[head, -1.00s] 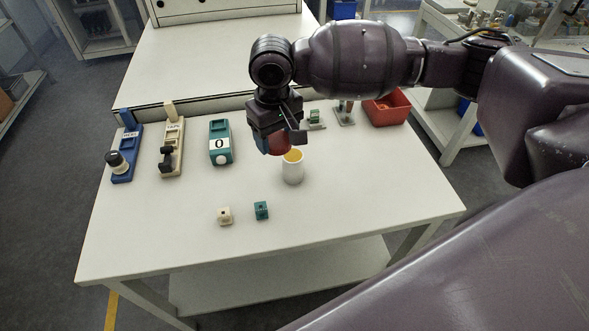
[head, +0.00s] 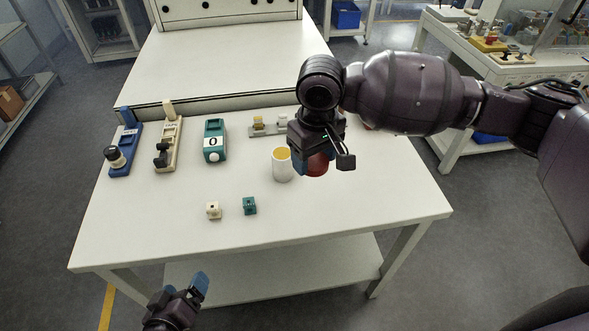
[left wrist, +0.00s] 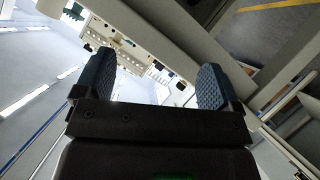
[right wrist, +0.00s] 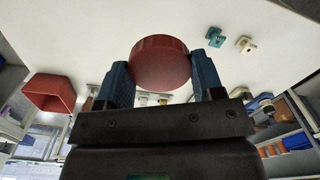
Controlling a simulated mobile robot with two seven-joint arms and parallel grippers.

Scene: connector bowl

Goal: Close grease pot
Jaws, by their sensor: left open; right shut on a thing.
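The grease pot (head: 282,166) is a white cylinder standing upright and open on the table, with yellow grease showing at its top. My right gripper (head: 312,162) is just to the right of the pot and above the table. It is shut on a round dark red lid (head: 318,164), which also shows between its fingers in the right wrist view (right wrist: 160,62). The lid is apart from the pot in the right wrist view's grip and off its opening. My left gripper (head: 186,293) is open and empty, low in front of the table; its spread fingers show in the left wrist view (left wrist: 155,88).
A cream connector (head: 213,210) and a teal connector (head: 249,206) lie in front of the pot. A blue device (head: 122,150), a cream device (head: 168,145) and a teal box (head: 214,140) stand at the left. A red bin (right wrist: 50,93) shows in the right wrist view.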

